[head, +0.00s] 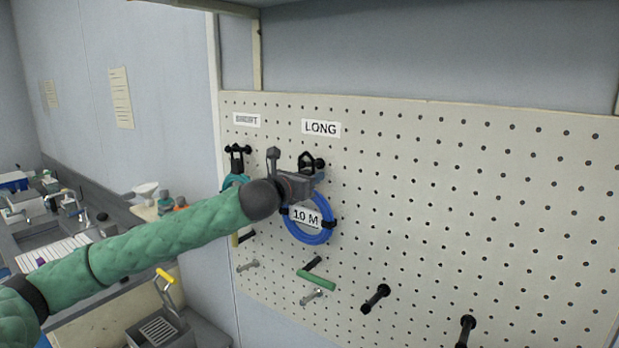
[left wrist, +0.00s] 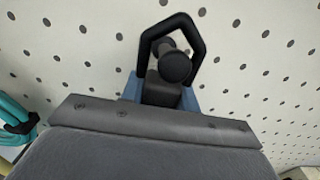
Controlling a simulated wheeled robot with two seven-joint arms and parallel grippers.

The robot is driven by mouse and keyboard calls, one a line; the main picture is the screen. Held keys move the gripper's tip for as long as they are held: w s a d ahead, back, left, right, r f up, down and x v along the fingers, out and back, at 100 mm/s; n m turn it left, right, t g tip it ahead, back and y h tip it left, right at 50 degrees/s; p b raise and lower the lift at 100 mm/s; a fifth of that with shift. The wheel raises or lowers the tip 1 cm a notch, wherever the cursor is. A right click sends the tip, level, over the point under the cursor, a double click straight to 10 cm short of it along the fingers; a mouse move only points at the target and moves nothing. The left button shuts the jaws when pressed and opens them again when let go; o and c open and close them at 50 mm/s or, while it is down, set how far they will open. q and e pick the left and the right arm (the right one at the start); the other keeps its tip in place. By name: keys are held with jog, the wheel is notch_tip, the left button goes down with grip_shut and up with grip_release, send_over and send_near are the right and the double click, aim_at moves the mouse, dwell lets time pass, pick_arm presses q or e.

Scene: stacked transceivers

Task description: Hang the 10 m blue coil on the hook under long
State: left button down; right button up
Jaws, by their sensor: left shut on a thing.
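The blue coil (head: 308,238) with a "10 M" tag (head: 305,217) hangs upright against the pegboard, below the LONG label (head: 321,128). My left gripper (head: 303,183) is shut on the black hanger of the coil, just above the ring. The hanger's angular loop (left wrist: 187,22) rises beyond the jaws (left wrist: 162,92) in the left wrist view. The black hook under LONG (head: 319,163) shows its round end (left wrist: 175,66) within the loop's outline. Whether the loop rests on the hook I cannot tell. The right gripper is not in view.
A teal coil (head: 232,181) hangs at the left under the SHORT label (head: 247,119), close beside my left arm. Below are a green-handled item (head: 317,280) and black pegs (head: 375,298).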

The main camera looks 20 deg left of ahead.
pick_arm(q)
jog(key=shift+w+d+f, duration=0.2)
jog(key=shift+w+f, duration=0.05)
jog(key=shift+w, duration=0.15)
dwell(0.3)
jog(key=shift+w+f, duration=0.15)
jog(key=shift+f, duration=0.25)
dwell(0.6)
jog(key=c, duration=1)
grip_release()
